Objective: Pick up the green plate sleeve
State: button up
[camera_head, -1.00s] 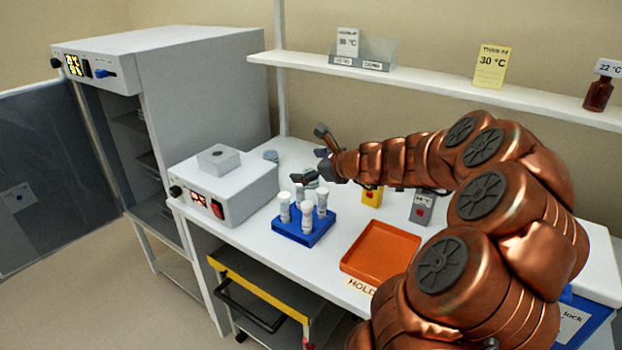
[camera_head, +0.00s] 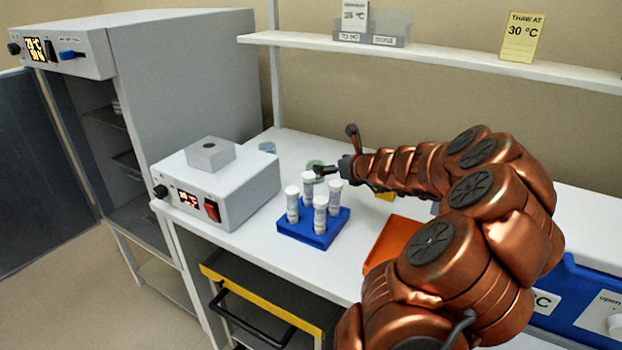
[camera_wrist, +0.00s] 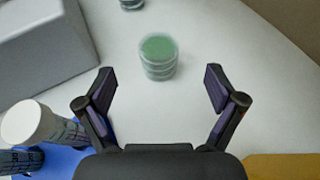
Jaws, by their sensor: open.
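The green plate sleeve (camera_wrist: 158,57) is a short stack of round clear plates with a green top. It stands upright on the white bench in the wrist view, ahead of my gripper (camera_wrist: 160,92) and roughly centred between the two fingers. The fingers are spread wide and empty, and do not touch it. In the head view the green plate sleeve (camera_head: 315,167) shows just behind my gripper (camera_head: 335,155), partly hidden by a finger and the tubes.
A blue rack (camera_head: 313,229) with several white-capped tubes stands close in front of the gripper. A grey heater box (camera_head: 235,190) is to the left. Another round stack (camera_head: 267,147) stands behind it. An orange tray (camera_head: 388,243) lies right, partly behind my arm. A shelf (camera_head: 430,58) runs above.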

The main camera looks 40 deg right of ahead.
jog(key=shift+w+f+b, duration=0.3)
jog(key=shift+f+b, duration=0.05)
jog(key=shift+f, duration=0.25)
jog(key=shift+w+f+b, duration=0.25)
jog(key=shift+f+b, duration=0.1)
jog(key=shift+f, duration=0.2)
jog(key=shift+x, duration=3.85)
jog(key=shift+r, duration=0.2)
jog(key=shift+c, duration=0.4)
jog(key=c, duration=1.3)
jog(key=shift+o, duration=0.2)
